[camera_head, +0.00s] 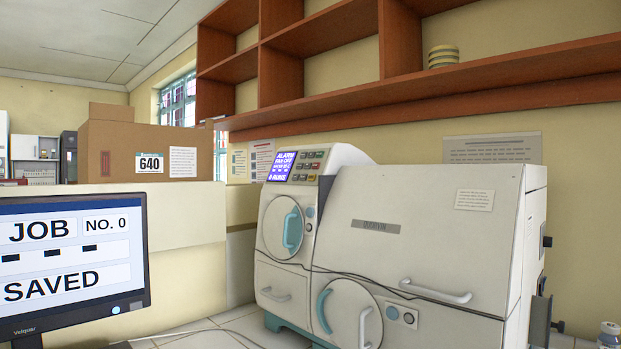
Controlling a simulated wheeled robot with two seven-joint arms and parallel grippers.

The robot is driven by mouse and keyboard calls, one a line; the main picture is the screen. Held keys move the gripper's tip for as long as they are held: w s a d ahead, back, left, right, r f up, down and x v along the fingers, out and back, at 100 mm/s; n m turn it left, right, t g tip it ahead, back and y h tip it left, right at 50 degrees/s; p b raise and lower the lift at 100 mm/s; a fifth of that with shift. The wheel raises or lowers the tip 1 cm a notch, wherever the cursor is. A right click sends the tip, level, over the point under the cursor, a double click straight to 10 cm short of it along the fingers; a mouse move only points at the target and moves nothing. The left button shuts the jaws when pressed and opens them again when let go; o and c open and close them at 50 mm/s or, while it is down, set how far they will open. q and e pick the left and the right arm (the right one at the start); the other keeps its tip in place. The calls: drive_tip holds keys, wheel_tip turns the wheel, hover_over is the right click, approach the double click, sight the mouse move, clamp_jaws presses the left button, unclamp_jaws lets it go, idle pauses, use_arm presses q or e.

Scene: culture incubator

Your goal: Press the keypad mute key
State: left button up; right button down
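The white incubator machine (385,230) stands on the counter against the back wall. On its upper left panel is a lit blue-purple display (282,167) reading "ALARM" and "FAN OFF", with lower lines too small to read surely. The key labels are too small to read, so I cannot tell which is the mute key. Neither of my grippers is in view, and nothing covers the keypad.
A monitor (72,260) showing "JOB NO. 0 SAVED" stands at the left front. A cardboard box (122,150) sits on the partition behind it. Wooden shelves (440,90) hang above the machine. A dark cable runs across its front. A small bottle (609,337) is at the right edge.

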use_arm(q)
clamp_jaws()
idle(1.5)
